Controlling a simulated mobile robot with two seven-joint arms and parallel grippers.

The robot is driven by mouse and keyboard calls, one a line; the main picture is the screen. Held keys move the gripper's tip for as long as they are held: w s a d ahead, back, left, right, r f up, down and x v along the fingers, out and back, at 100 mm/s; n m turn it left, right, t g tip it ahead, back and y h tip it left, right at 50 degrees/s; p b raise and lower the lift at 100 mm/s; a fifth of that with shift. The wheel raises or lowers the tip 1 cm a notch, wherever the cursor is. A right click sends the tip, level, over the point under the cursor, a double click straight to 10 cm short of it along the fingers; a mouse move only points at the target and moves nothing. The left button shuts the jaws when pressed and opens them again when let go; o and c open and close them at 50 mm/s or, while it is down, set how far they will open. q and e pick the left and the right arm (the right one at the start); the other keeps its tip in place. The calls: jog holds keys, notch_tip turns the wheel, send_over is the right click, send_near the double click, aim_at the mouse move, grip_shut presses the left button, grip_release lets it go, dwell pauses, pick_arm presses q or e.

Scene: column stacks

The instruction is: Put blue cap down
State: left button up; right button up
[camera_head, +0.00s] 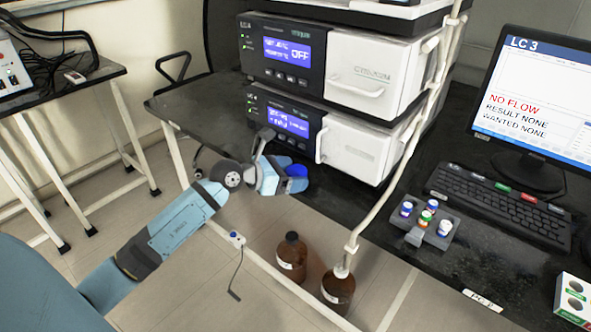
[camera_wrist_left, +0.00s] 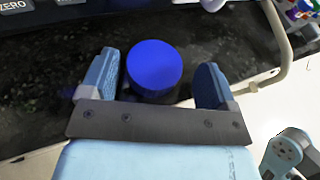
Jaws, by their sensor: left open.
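The blue cap (camera_head: 297,171) is at the front edge of the black bench, below the lower instrument. In the left wrist view the blue cap (camera_wrist_left: 154,68) shows as a round, flat-topped disc that seems to rest on the dark bench top. My left gripper (camera_head: 281,166) is open, with its fingers on either side of the cap. The wrist view shows a gap between the cap and each finger. The cap's underside is hidden.
Two stacked instruments (camera_head: 285,122) stand behind the cap. A pale tube (camera_head: 392,190) runs down to one of two brown bottles (camera_head: 291,257) below the bench edge. A vial rack (camera_head: 430,221), keyboard (camera_head: 498,205) and monitor (camera_head: 540,95) are to the right.

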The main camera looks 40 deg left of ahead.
pick_arm(q)
jog(key=p+v, duration=0.1)
jog(key=v, duration=0.9)
jog(key=shift+s+r, duration=0.2)
jog(key=shift+r, duration=0.2)
pick_arm(e)
jog(key=f, duration=0.1)
jog(key=d+f+g+h, duration=0.1)
jog(key=f, duration=0.1)
jog(key=shift+s+d+f+g, duration=0.25)
jog(key=shift+s+f+g, duration=0.05)
jog(key=shift+s, duration=0.05)
pick_arm(q)
jog(key=s+d+f+m, duration=0.2)
jog(key=s+d+m, duration=0.2)
jog(key=d+m, duration=0.5)
jog(key=s+d+f+m+t, duration=0.1)
jog(key=s+d+m, duration=0.3)
jog(key=d+m, duration=0.5)
jog(key=s+d+f+m, duration=0.4)
jog(key=d+m, duration=0.5)
jog(key=m, duration=0.6)
jog(key=shift+s+t+y, duration=0.3)
jog(key=shift+s+y, duration=0.1)
jog(key=shift+s, duration=0.15)
pick_arm(e)
jog(key=shift+a+r, duration=0.1)
